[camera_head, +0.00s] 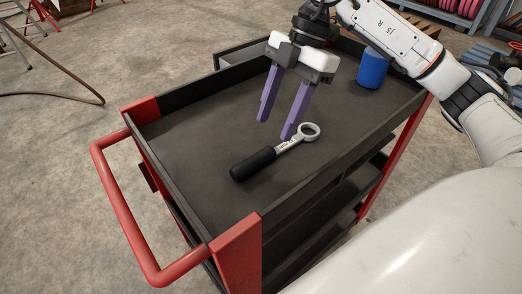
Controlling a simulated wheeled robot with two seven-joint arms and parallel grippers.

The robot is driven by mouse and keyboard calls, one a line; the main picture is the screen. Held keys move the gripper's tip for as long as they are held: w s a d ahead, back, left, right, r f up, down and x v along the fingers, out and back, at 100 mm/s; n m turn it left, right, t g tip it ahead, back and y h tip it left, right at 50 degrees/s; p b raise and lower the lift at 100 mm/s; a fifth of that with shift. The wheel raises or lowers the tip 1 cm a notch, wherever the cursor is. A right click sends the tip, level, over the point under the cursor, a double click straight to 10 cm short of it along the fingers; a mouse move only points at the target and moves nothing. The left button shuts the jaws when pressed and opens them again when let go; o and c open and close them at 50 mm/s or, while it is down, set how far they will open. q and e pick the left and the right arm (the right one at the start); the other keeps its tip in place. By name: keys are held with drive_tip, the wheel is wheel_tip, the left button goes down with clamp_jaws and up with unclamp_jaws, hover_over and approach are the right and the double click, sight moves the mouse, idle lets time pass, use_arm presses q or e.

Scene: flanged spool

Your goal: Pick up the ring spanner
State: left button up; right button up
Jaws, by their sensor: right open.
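The ring spanner (254,163) lies flat on the dark top tray of a cart in the head view. It has a black handle at its lower left and a silver shaft with a ring end at its upper right. My right gripper (276,129) is open, with two purple fingers pointing down. The fingers are above and behind the spanner, and the right fingertip appears close to its shaft near the ring. I cannot tell whether it touches. Nothing is between the fingers. My left gripper is not in view.
The cart tray (190,150) has raised dark walls and red corner posts. A red handle (124,215) sticks out at the left. A blue cylinder (372,68) stands at the tray's far right. The left part of the tray is clear.

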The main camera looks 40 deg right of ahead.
sight(266, 150)
drive_tip(key=x, duration=0.7)
drive_tip(key=shift+d+r, duration=0.1)
drive_tip(key=shift+r, duration=0.05)
clamp_jaws()
